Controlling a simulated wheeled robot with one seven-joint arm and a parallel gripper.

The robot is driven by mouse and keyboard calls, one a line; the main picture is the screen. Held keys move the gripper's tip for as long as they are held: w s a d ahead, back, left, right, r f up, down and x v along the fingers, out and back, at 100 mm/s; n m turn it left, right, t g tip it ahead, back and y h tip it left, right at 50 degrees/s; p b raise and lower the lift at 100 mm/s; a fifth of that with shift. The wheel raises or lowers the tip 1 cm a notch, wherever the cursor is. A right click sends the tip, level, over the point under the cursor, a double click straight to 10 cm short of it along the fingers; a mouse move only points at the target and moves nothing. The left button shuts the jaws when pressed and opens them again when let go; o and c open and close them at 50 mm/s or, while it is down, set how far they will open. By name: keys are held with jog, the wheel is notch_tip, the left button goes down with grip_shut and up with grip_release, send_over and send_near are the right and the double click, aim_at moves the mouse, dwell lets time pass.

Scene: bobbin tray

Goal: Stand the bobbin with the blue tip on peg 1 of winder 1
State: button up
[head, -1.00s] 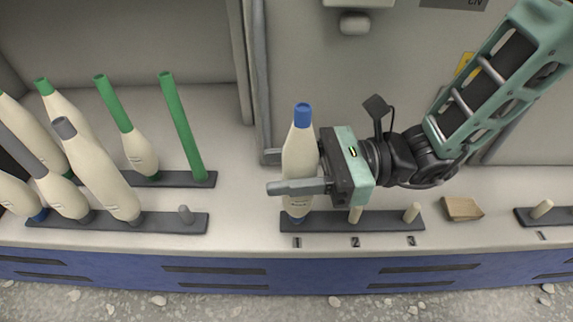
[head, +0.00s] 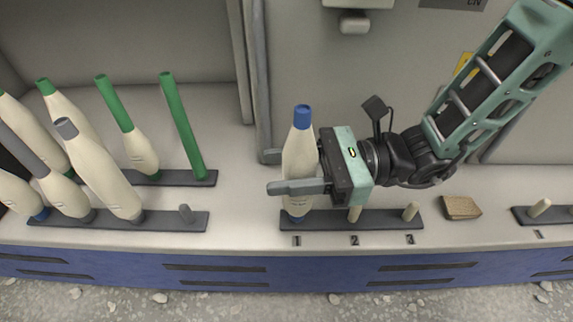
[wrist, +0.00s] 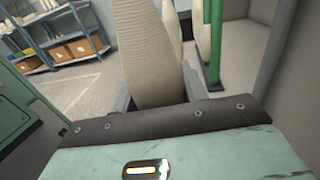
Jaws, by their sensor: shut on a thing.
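The bobbin with the blue tip (head: 299,150) stands upright at the position marked 1 on the dark peg rail (head: 375,222) of the winder. Its foot meets the rail there, and peg 1 itself is hidden. My gripper (head: 293,172) comes from the right and is shut on the bobbin's body, one finger on the near side and one behind. In the wrist view the bobbin's pale wound body (wrist: 154,55) rises just beyond the gripper's edge. Peg 2 (head: 354,214) and peg 3 (head: 411,211) are bare, peg 2 partly under my gripper.
At the left, two rails hold several bobbins with green and grey tips, a bare green tube (head: 183,127) and an empty peg (head: 186,213). A small brown block (head: 461,207) lies right of the rail. Another rail (head: 552,218) starts at the right edge. A grey panel stands behind.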

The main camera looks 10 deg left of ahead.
jog(key=shift+f, duration=0.55)
jog(key=o, duration=0.7)
jog(key=shift+o, duration=0.2)
jog(key=shift+w+d, duration=0.1)
